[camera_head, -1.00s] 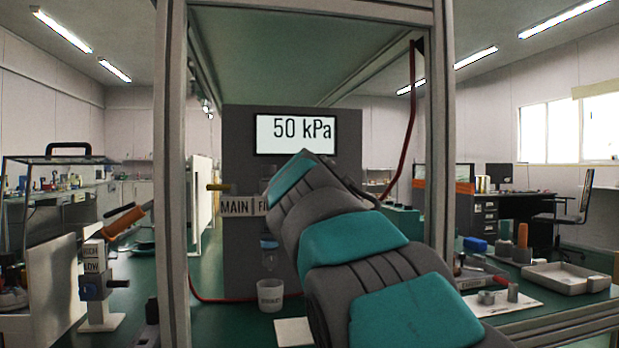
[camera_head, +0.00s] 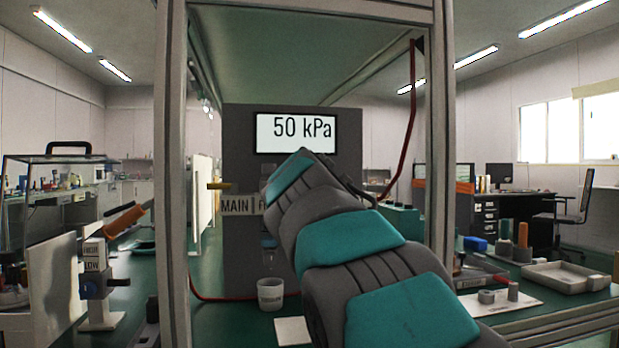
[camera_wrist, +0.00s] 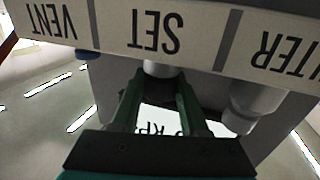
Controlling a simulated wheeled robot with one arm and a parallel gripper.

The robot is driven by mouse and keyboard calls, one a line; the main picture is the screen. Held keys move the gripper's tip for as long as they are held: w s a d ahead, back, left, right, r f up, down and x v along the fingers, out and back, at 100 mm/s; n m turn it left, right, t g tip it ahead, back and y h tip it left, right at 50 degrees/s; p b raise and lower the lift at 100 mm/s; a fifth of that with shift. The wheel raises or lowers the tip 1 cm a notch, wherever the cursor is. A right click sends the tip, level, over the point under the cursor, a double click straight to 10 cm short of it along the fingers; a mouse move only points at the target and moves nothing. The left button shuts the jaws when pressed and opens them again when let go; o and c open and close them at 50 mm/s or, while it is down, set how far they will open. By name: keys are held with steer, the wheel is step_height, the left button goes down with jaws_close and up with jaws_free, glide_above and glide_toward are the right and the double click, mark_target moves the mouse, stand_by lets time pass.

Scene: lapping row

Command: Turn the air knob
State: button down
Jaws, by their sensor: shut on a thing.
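The air knob (camera_wrist: 158,69) is a pale round stub at the SET label in the wrist view, where the label strip (camera_wrist: 222,40) appears upside down. My gripper (camera_wrist: 155,85) is shut on this knob, with a dark finger on each side of it. The knob's grip end is mostly hidden between the fingers. In the head view my arm covers the gripper and the knob. The pressure display (camera_head: 295,134) on the grey panel (camera_head: 238,120) reads 50 kPa; it also shows partly between my fingers in the wrist view (camera_wrist: 160,120).
A pale cylindrical filter part (camera_wrist: 252,105) sits close right of my gripper. Frame posts (camera_head: 173,150) stand either side of my arm. A white cup (camera_head: 270,294) stands below the panel.

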steer(key=shift+d+m+h+b, duration=0.1)
steer(key=shift+m+h+b, duration=0.4)
steer(key=shift+h+b, duration=0.4)
steer(key=shift+w, duration=0.1)
steer(key=shift+r+m+g+h, duration=0.15)
steer(key=shift+m+h, duration=0.4)
steer(key=shift+h, duration=0.25)
steer(key=shift+r+m+g+h, duration=0.1)
steer(key=shift+m+g+h, duration=0.05)
steer(key=shift+m+h, duration=0.55)
steer(key=m+g+h+p, duration=0.1)
steer(key=h+p, duration=0.1)
steer(key=p, duration=0.1)
steer(key=shift+h+p, duration=0.4)
steer(key=shift+f+m+g+h+p, duration=0.3)
steer(key=shift+f+m+h+p, duration=0.1)
steer(key=shift+m+h+p, duration=0.3)
steer(key=shift+c, duration=2.1)
jaws_free()
steer(key=shift+s+r, duration=0.1)
steer(key=shift+s, duration=0.1)
steer(key=shift+n+y+b, duration=0.25)
steer(key=shift+y+b, duration=0.15)
steer(key=shift+b, duration=0.25)
